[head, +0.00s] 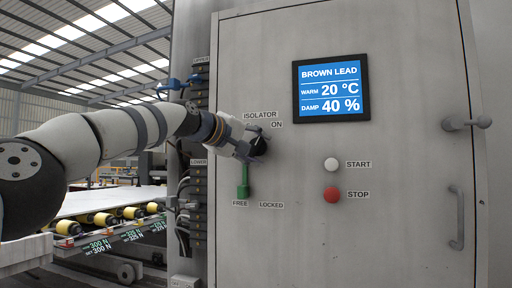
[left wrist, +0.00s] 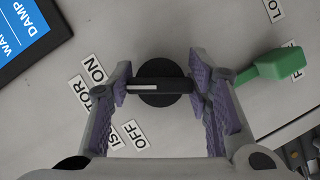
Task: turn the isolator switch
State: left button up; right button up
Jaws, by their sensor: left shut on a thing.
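The isolator switch (left wrist: 160,70) is a round black knob with a black bar across it. A white line marks one half of the bar. In the left wrist view the line points left, between the ON label (left wrist: 93,69) and the OFF label (left wrist: 134,133), nearer the direction of ON. My left gripper (left wrist: 161,88) is shut on the bar, one purple-padded finger at each end. In the head view my left gripper (head: 257,147) is at the cabinet front below the ISOLATOR label (head: 260,115) and mostly hides the knob. My right gripper is not in view.
A green lever (head: 243,183) hangs just below the gripper, above the FREE label (head: 240,203); LOCKED is to its right. A white START button (head: 331,164), red STOP button (head: 331,195) and screen (head: 331,88) are to the right. A roller conveyor (head: 105,219) stands at left.

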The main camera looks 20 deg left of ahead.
pick_arm(q)
jog(key=shift+r+m+y, duration=0.1)
jog(key=shift+m+y, duration=0.3)
jog(key=shift+m, duration=0.4)
jog(key=o, duration=1.2)
jog(key=v, duration=0.7)
jog(key=shift+s+a+r, duration=0.1)
jog(key=shift+s, duration=0.15)
